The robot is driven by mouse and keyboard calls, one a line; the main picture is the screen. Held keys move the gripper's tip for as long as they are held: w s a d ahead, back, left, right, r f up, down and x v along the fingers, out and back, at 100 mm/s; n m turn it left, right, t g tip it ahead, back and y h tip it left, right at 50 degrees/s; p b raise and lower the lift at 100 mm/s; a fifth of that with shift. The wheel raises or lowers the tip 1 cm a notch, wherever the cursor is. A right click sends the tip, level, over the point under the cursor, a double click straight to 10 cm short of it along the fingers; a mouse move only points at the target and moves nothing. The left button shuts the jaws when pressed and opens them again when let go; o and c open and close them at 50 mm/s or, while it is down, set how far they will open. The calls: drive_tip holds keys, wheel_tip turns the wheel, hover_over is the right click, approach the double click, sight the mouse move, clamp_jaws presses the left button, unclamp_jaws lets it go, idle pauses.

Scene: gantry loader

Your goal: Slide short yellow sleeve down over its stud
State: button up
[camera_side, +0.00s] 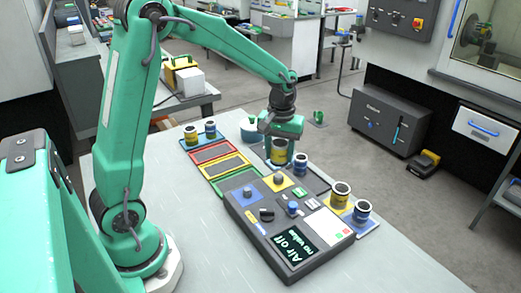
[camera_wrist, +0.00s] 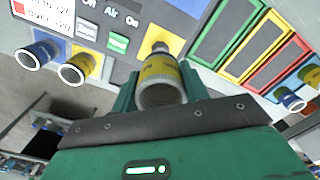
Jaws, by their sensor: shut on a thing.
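My gripper (camera_side: 281,133) is shut on a yellow-banded sleeve (camera_side: 279,151) and holds it above the far edge of the control panel. In the wrist view the sleeve (camera_wrist: 161,80) sits between the fingers (camera_wrist: 160,92), its near open end facing the camera. The grey stud (camera_side: 278,178) stands on a yellow square of the panel. It also shows in the wrist view (camera_wrist: 160,46), just beyond the sleeve's far end. In the side view the sleeve is apart from the stud, above and behind it. The sleeve's lower opening is hidden.
The dark panel (camera_side: 325,240) has knobs and a screen reading "Air off, no value". Another yellow sleeve (camera_side: 340,194) and a blue sleeve (camera_side: 361,210) stand at its right. Coloured trays (camera_side: 228,172) lie to the left.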

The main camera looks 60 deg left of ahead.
sight(278, 176)
drive_tip(key=shift+f, duration=3.35)
drive_tip(key=shift+f, duration=0.2)
drive_tip(key=o, duration=1.6)
drive_tip(key=shift+c, duration=0.2)
drive_tip(key=shift+r, duration=0.15)
wheel_tip(278, 176, up, 9)
